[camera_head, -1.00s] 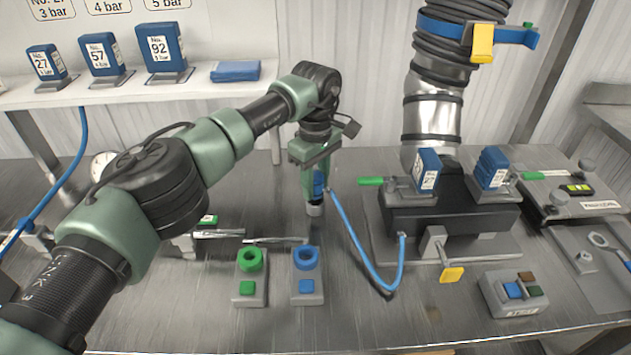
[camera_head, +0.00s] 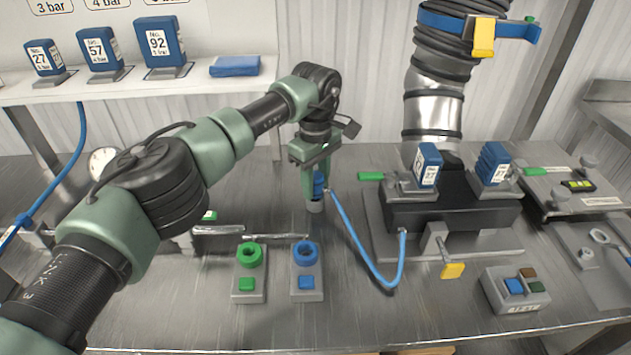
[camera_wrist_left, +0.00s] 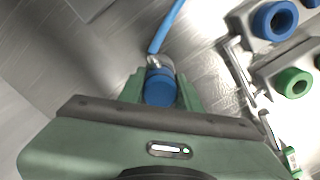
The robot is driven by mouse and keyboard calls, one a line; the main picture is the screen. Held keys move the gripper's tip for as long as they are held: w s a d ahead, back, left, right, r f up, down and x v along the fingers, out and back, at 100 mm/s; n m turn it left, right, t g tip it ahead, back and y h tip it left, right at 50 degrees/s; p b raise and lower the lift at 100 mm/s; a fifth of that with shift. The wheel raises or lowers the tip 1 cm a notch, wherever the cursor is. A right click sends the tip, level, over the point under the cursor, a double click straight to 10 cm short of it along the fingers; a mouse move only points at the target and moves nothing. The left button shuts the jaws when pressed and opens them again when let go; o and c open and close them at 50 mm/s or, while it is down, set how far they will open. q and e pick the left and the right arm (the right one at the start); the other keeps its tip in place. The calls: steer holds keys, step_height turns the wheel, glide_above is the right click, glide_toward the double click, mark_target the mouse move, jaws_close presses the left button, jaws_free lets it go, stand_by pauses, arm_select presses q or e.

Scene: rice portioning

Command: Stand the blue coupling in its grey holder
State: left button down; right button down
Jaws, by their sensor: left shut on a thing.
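My left gripper (camera_head: 312,182) is shut on the blue coupling (camera_head: 320,184), which has a silvery tip and a blue hose running off it. In the left wrist view the coupling (camera_wrist_left: 160,88) sits between the green fingers. The gripper points down and is behind the holders. The grey holder (camera_head: 308,283) with a blue ring (camera_head: 305,254) and a blue square stands on the bench, nearer the front edge. Its ring looks empty, and the blue ring also shows in the left wrist view (camera_wrist_left: 262,22). My right gripper is not in view.
A similar grey holder with a green ring (camera_head: 249,255) stands just left. The blue hose (camera_head: 358,245) loops to a dark block (camera_head: 450,212) at right. A grey button box (camera_head: 516,290) is front right. Metal levers (camera_head: 218,231) lie behind the holders.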

arm_select(q)
steer(key=shift+f, duration=0.3)
stand_by(0.5)
stand_by(0.3)
steer(key=shift+c, duration=2.1)
jaws_free()
steer(key=shift+r, duration=0.1)
steer(key=shift+r+p, duration=2.75)
steer(key=shift+r, duration=1.7)
